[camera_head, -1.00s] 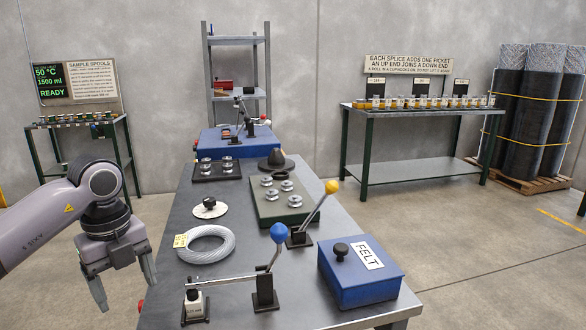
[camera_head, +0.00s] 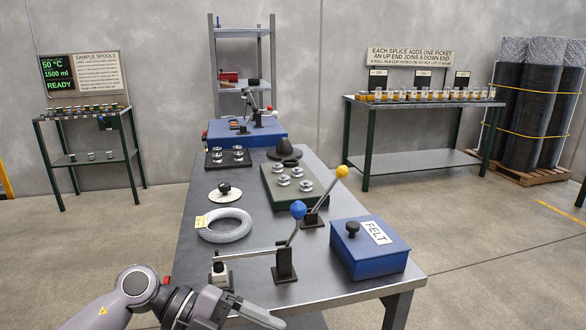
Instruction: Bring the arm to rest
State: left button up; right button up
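My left arm comes in at the bottom left. Its grey gripper (camera_head: 258,314) is low at the bottom edge, in front of the table's near left corner. One finger shows, pointing right; the other is hidden or out of frame, so I cannot tell how far apart they are. I see nothing held in it. My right gripper is not in view.
A side table (camera_head: 415,160) holds jars at right. Floor is clear on both sides.

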pick_arm(q)
jog(key=a+f+n+t+y, duration=0.3)
jog(key=a+f+n+t, duration=0.15)
jog(key=n+t, duration=0.65)
jog(key=a+f+n+t+y, duration=0.4)
jog(key=n+t, duration=0.4)
jog(key=n, duration=0.5)
jog(key=s+a+f+n+g+y, duration=0.1)
jog(key=s+a+f+n+g, duration=0.1)
jog(key=s+f, duration=0.3)
jog(key=s+a+f+n+g+y, duration=0.2)
jog(key=s+f, duration=0.3)
jog(key=f, duration=0.3)
jog(key=shift+s+a+f+g+y+p, duration=0.15)
jog(key=shift+a+f+g+y+p, duration=0.25)
jog(key=shift+a, duration=0.45)
jog(key=shift+s+a+f+n+g, duration=0.15)
jog(key=shift+s+f+g, duration=0.25)
jog(key=shift+s, duration=0.25)
jog(key=shift+s+a+f+n+g, duration=0.15)
jog(key=shift+s+f+g, duration=0.15)
jog(key=shift+s+f, duration=0.25)
jog(key=c, duration=0.6)
jog(key=shift+s, duration=0.15)
